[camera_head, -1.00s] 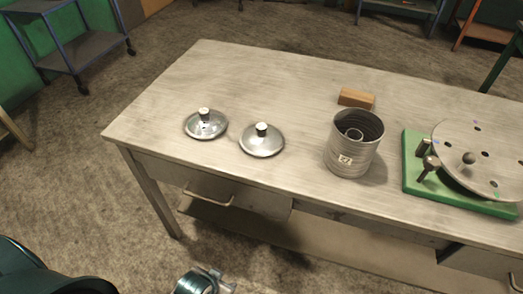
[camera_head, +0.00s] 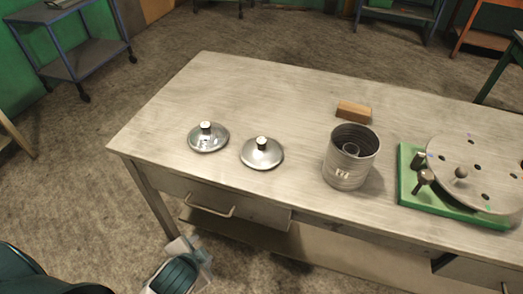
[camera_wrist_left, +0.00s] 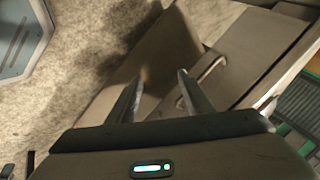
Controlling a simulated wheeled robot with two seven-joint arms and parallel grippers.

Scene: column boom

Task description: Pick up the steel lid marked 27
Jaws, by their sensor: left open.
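Two round steel lids lie on the table, each with an upright knob with a pale top. The left lid (camera_head: 208,142) has small dark marks on its face. The right lid (camera_head: 262,158) looks plainer. No number can be read on either, so I cannot tell which is marked 27. My left gripper (camera_wrist_left: 157,88) is open and empty in the left wrist view, near the table's front and a drawer handle (camera_wrist_left: 213,68). In the head view only part of my left arm shows at the bottom, below the table's front edge. My right gripper is not in view.
The worktable (camera_head: 245,90) also holds a ribbed metal canister (camera_head: 346,168) with a small unreadable label, a wooden block (camera_head: 354,111) and a green fixture (camera_head: 408,190) with a round plate. Drawers with handles (camera_head: 208,210) line its front. The tabletop behind the lids is clear.

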